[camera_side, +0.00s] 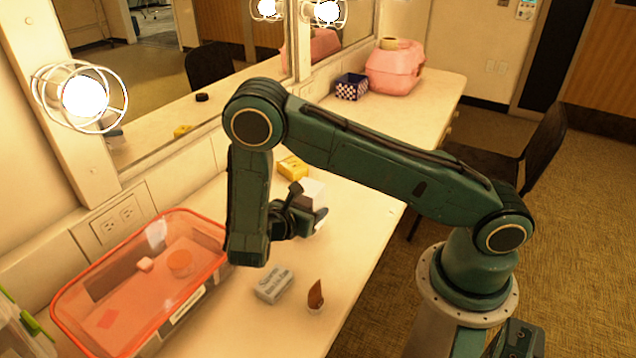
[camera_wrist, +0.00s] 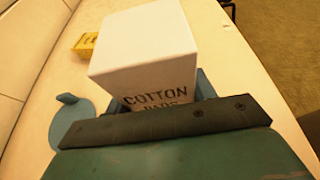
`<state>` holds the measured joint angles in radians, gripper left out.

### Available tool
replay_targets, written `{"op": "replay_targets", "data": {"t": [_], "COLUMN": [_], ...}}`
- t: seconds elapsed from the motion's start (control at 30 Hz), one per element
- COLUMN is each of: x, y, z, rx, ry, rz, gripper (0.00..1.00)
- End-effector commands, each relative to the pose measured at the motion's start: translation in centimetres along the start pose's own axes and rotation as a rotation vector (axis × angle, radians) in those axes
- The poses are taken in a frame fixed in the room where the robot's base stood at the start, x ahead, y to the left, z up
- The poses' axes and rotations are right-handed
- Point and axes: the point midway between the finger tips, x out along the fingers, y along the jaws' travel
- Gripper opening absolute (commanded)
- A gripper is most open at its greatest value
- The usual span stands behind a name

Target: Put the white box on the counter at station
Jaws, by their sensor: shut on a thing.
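The white box (camera_wrist: 145,45), lettered "COTTON" with a partly hidden second word, fills the middle of the wrist view. In the side view the white box (camera_side: 312,192) shows just behind my gripper (camera_side: 295,218), over the counter (camera_side: 350,215). My gripper is shut on the box; in the wrist view its dark bar (camera_wrist: 170,122) covers the box's lower edge. I cannot tell whether the box touches the counter. A flat blue-grey round piece (camera_wrist: 72,122) shows left of the box in the wrist view.
A yellow box (camera_side: 292,167) lies behind the white box. A grey box (camera_side: 273,286) and a small cup with a brown item (camera_side: 315,297) stand nearer. An orange-rimmed clear bin (camera_side: 75,270) is at left. A pink case (camera_side: 395,70) and checkered box (camera_side: 351,87) stand far back.

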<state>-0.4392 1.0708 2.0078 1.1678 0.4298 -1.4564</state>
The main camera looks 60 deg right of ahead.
Motion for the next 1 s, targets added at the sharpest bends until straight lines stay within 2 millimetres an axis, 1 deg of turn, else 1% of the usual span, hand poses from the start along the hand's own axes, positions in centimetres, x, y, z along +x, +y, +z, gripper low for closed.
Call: {"op": "replay_targets", "data": {"t": [0.2, 0.3, 0.73, 0.77, 0.8, 0.83, 0.87, 1.0], "x": [0.8, 1.1, 1.2, 1.2, 1.2, 1.2, 1.2, 1.2], "y": [0.0, 0.0, 0.0, 0.0, 0.0, 0.0, 0.0, 0.0], "z": [-2.0, -2.5, -2.9, -2.9, -2.9, -2.9, -2.9, -2.8], "rx": [-0.001, 0.000, 0.001, 0.001, 0.001, 0.001, 0.001, 0.001], "ry": [-0.001, -0.001, -0.001, 0.000, 0.000, 0.000, 0.000, 0.000], "rz": [-0.001, -0.001, 0.000, 0.000, 0.000, 0.000, 0.000, 0.000], "gripper": [0.27, 0.27, 0.27, 0.60, 0.68, 0.74, 0.76, 0.76]}}
